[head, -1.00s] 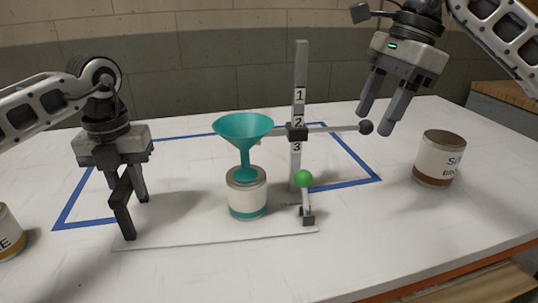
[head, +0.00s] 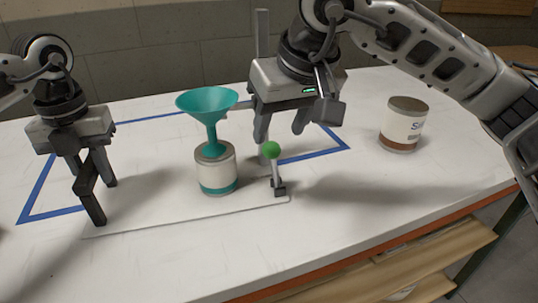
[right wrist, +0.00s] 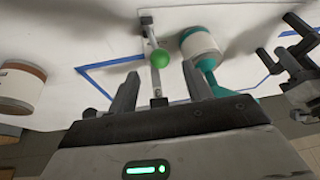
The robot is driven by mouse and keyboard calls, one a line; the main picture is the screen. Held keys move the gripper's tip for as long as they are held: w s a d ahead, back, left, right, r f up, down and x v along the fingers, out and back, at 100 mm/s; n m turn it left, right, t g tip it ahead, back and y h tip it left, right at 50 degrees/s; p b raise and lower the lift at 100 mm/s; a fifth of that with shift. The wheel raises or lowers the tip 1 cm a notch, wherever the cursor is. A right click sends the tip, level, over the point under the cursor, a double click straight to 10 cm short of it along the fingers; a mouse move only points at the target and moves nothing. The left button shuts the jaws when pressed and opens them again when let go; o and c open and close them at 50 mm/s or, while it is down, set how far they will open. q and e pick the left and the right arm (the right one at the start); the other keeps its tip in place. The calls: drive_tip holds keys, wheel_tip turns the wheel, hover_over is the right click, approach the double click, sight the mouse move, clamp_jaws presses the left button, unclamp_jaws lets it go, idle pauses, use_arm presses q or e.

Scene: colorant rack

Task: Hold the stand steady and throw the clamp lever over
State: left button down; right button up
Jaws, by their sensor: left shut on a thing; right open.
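The stand is a thin pale base plate (head: 150,222) on the table with a tall grey post (head: 262,35) rising at its right. My left gripper (head: 92,200) is shut on a dark upright handle (head: 86,180) at the plate's left end. The clamp lever (head: 276,170), with a green ball knob (head: 271,150), stands nearly upright from a dark block at the plate's right front. My right gripper (head: 281,136) is open above the knob and hides much of the post. In the right wrist view the green knob (right wrist: 160,58) lies between and beyond the open fingertips, apparently untouched.
A teal funnel (head: 207,103) stands over a white can (head: 215,172) with a teal band on the plate. Another can (head: 403,125) with a brown band stands at the right. Blue tape (head: 50,188) marks the table around the stand. The front right tabletop is clear.

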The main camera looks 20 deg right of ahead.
sight(269, 156)
drive_tip(key=x, duration=0.8)
drive_tip(key=shift+w+a+f, duration=0.1)
drive_tip(key=shift+f, duration=0.25)
clamp_jaws()
